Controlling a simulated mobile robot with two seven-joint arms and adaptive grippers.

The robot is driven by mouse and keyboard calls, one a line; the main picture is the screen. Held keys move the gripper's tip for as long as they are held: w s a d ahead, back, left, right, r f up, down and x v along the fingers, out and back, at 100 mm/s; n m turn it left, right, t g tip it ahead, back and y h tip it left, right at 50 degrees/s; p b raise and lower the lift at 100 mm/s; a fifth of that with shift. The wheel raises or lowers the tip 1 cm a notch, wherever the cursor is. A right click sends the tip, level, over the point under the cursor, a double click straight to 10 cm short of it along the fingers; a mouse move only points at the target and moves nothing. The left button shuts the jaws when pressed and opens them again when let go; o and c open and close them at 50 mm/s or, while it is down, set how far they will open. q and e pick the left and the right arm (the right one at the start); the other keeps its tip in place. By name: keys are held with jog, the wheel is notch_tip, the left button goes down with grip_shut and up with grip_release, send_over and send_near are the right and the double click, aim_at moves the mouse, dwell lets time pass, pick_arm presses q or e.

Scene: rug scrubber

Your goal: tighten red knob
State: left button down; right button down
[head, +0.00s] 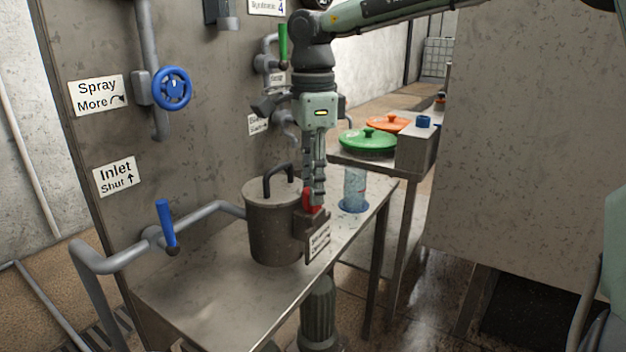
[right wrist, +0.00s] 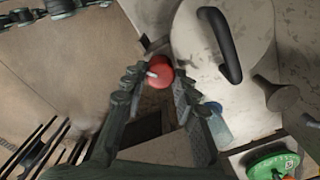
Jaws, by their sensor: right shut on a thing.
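The red knob (head: 310,205) sits on a small dark bracket at the right side of a metal canister (head: 272,226) with a black arched handle. My right gripper (head: 318,196) comes down from above and its fingers are at the knob, shut on it. In the right wrist view the knob (right wrist: 160,73) shows between the two fingertips (right wrist: 156,84), with a pale pin or mark on it. The fingers hide part of the knob in the head view. My left gripper is not in view.
The canister stands on a metal table (head: 205,290). A clear blue cup (head: 354,188) is close to the right. A blue lever (head: 166,224), pipes and a blue valve wheel (head: 172,88) are left. Green (head: 368,141) and orange (head: 388,123) lids lie behind.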

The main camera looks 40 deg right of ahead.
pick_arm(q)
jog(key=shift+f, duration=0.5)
pick_arm(e)
jog(key=shift+n, duration=0.9)
jog(key=c, duration=1.2)
grip_release()
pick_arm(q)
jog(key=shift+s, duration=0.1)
pick_arm(e)
notch_tip(320, 180, up, 12)
jog(key=shift+r, duration=0.1)
